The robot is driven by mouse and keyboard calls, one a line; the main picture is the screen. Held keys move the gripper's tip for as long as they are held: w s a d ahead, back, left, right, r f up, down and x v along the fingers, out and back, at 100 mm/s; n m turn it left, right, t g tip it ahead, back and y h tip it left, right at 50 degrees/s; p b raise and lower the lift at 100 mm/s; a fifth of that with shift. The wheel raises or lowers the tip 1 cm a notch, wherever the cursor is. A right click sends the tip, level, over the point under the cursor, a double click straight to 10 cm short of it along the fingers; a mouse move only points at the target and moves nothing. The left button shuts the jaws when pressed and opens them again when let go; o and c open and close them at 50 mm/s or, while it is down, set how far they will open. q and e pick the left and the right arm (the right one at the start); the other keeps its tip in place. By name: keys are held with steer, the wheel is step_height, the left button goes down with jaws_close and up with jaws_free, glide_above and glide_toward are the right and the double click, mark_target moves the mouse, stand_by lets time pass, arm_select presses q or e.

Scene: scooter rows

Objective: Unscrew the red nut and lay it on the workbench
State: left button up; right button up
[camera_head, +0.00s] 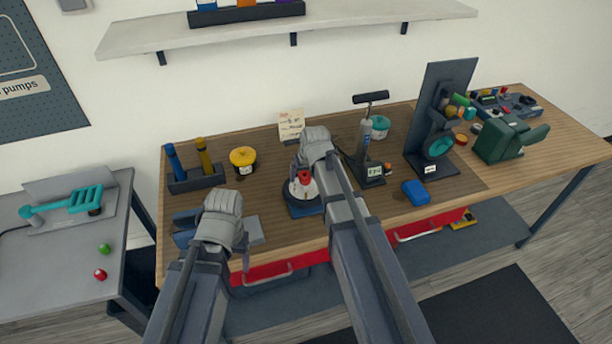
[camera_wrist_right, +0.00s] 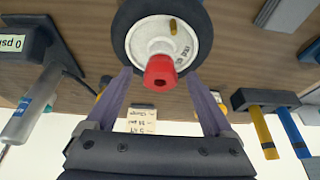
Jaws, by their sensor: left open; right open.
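The red nut (camera_wrist_right: 161,71) sits at the centre of a small wheel with a white hub (camera_wrist_right: 150,42) and a dark tyre (camera_wrist_right: 197,20). In the head view the nut (camera_head: 304,177) shows on top of the white hub, above a blue base (camera_head: 305,210) on the workbench (camera_head: 285,245). My right gripper (camera_wrist_right: 158,78) is open, with its two purple fingers on either side of the nut; I cannot tell whether they touch it. My left gripper (camera_head: 220,215) is above the bench's front left; its fingers are mostly hidden.
A yellow tub (camera_head: 243,158) and a holder with blue and yellow tools (camera_head: 195,180) stand left. A card (camera_head: 290,124) stands behind. Bare wood lies along the front edge.

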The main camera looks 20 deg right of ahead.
jaws_close()
steer(key=shift+d+n+y, duration=0.1)
steer(key=shift+n+y, duration=0.3)
steer(key=shift+n, duration=0.5)
jaws_free()
steer(key=shift+r, duration=0.15)
steer(key=p+v, duration=0.7)
steer(key=shift+s+r, duration=0.2)
steer(key=shift+r, duration=0.1)
